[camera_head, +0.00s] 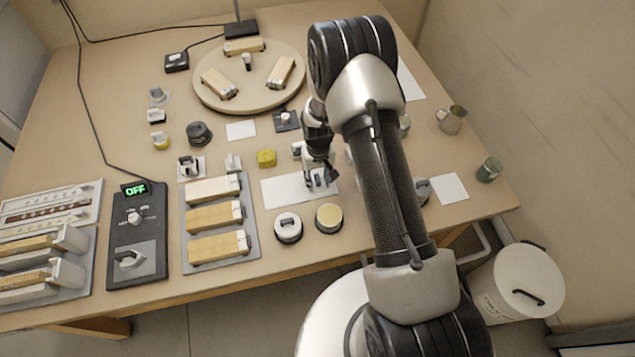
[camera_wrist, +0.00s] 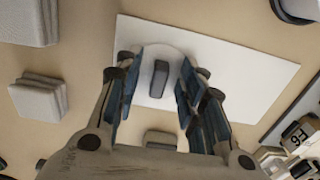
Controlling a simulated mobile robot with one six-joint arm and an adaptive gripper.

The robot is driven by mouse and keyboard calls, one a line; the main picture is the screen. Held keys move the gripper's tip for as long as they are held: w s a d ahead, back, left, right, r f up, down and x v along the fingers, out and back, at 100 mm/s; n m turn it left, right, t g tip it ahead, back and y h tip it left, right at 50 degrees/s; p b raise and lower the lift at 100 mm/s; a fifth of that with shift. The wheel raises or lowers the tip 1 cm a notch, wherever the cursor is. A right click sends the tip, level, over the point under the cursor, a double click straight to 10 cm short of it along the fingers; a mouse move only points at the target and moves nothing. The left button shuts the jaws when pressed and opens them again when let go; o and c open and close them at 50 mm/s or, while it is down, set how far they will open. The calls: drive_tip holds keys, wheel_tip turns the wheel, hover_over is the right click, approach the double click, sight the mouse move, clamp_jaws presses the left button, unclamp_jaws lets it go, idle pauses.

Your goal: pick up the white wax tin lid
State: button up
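A white round lid (camera_wrist: 160,55) with a dark grey upright grip (camera_wrist: 159,80) lies on a white sheet (camera_wrist: 235,75) in the wrist view. The white lid is hard to tell from the sheet. My gripper (camera_wrist: 157,78) is open, with one blue-padded finger on each side of the grip and gaps between. How far the fingertips are above the lid cannot be told. In the head view my gripper (camera_head: 320,180) points down over the right end of the sheet (camera_head: 280,192) and mostly hides the lid.
A tin with a white, handled top (camera_head: 288,227) and an open tin of yellow wax (camera_head: 328,217) stand in front. A round board (camera_head: 250,96) is behind. A metal mug (camera_head: 451,120) stands right.

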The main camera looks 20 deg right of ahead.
drive_tip(key=shift+r, duration=0.1)
clamp_jaws()
idle(0.3)
drive_tip(key=shift+r, duration=0.1)
